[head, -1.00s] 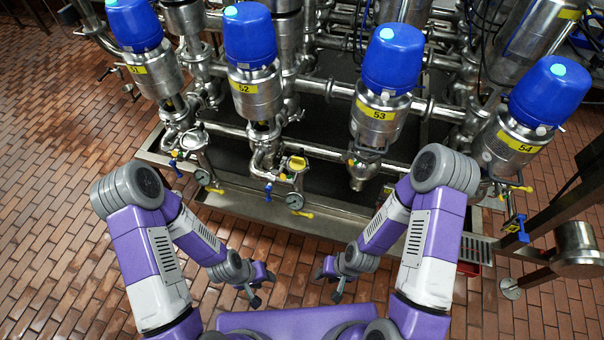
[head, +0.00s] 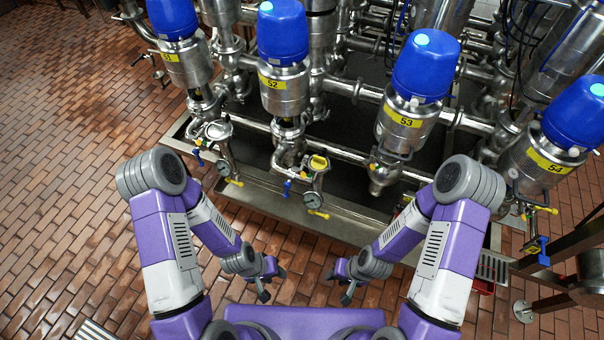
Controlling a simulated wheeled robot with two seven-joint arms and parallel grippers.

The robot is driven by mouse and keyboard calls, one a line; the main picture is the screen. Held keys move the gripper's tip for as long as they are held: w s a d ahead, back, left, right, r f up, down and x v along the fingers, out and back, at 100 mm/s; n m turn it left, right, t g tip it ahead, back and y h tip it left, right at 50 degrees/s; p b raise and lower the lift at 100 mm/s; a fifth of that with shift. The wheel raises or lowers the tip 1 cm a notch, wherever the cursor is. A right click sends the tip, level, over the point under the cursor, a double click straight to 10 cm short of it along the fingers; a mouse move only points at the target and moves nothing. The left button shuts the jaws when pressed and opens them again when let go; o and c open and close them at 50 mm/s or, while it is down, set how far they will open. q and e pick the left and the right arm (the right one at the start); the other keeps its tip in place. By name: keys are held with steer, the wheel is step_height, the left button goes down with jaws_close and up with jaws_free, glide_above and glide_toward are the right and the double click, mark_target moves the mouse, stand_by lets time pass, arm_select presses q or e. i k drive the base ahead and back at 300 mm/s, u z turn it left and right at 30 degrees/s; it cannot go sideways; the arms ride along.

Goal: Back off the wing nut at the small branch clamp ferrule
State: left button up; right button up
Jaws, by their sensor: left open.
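A row of steel valves with blue tops stands ahead, tagged 51 to 54. Under valve 52 (head: 284,85) a small branch carries a fitting with a yellow top (head: 318,162), a blue handle and a round gauge (head: 312,200). Under valve 51 (head: 184,68) a similar branch has a round clamped face (head: 217,130) and a gauge. The wing nut is too small to make out, and I cannot tell which branch bears it. My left gripper (head: 271,281) is open and empty, in front of the valve frame. My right gripper (head: 340,283) looks open and empty, also apart from the valves.
A steel drip tray (head: 265,195) with a raised rim runs under the valves. Valve 53 (head: 405,118) and valve 54 (head: 542,160) stand to the right. A steel post and rail (head: 555,245) stand at the far right. The brick floor (head: 70,200) at left is clear.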

mark_target(294, 169)
steer(key=u, duration=2)
steer(key=i, duration=1)
steer(key=z, duration=3.65)
steer(key=k, duration=0.85)
steer(key=u, duration=0.9)
